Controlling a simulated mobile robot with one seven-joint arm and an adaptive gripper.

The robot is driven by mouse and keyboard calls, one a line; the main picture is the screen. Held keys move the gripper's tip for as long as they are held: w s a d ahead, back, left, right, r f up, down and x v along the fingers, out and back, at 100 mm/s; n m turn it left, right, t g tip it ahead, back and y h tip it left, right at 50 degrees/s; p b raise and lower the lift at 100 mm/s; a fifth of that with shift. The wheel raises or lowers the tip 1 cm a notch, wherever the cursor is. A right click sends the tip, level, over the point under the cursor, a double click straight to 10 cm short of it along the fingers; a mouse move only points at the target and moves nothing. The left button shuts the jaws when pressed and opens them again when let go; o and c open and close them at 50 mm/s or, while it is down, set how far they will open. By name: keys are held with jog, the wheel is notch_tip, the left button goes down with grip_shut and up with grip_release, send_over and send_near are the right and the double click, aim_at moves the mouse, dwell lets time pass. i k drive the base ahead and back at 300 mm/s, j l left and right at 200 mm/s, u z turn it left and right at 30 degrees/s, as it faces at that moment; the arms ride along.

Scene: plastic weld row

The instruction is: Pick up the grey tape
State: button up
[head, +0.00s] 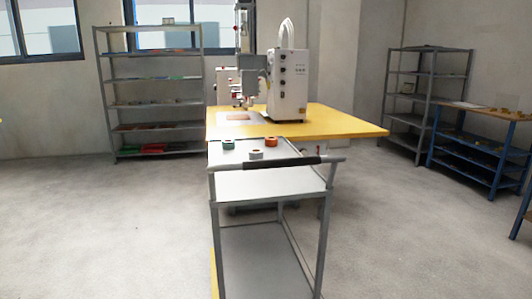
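The grey tape (257,156) is a small roll on the top of a grey cart in front of the yellow table. It sits near the cart's handle bar, in the middle of three rolls. A green roll (228,144) is to its left and slightly farther back. An orange-red roll (271,143) is to its right and slightly farther back. The rolls appear apart from each other. My gripper is not in view.
The cart (270,185) has a dark-gripped handle bar (295,162) across its near side. Behind it, a yellow table (345,122) carries a white machine (290,85). Shelves (150,90) stand at back left and more at right. Floor is open on both sides.

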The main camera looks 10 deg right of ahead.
aim_at(254, 154)
jog(key=i+l, duration=0.2)
jog(key=l, duration=0.2)
jog(key=i+l, duration=0.2)
jog(key=l, duration=0.25)
jog(key=i+l, duration=0.2)
jog(key=l, duration=0.2)
jog(key=i+l+u, duration=0.1)
jog(key=l, duration=0.35)
jog(key=i+l, duration=0.25)
jog(key=l, duration=0.15)
jog(key=i+l, duration=0.2)
jog(key=l, duration=0.25)
jog(key=i+l, duration=0.15)
jog(key=l, duration=0.3)
jog(key=i+l, duration=0.2)
jog(key=l, duration=0.25)
jog(key=i+u, duration=0.1)
jog(key=i+j, duration=0.1)
jog(key=j, duration=0.3)
jog(key=i+j, duration=0.1)
jog(key=j, duration=0.25)
jog(key=i+j, duration=0.1)
jog(key=j, duration=0.3)
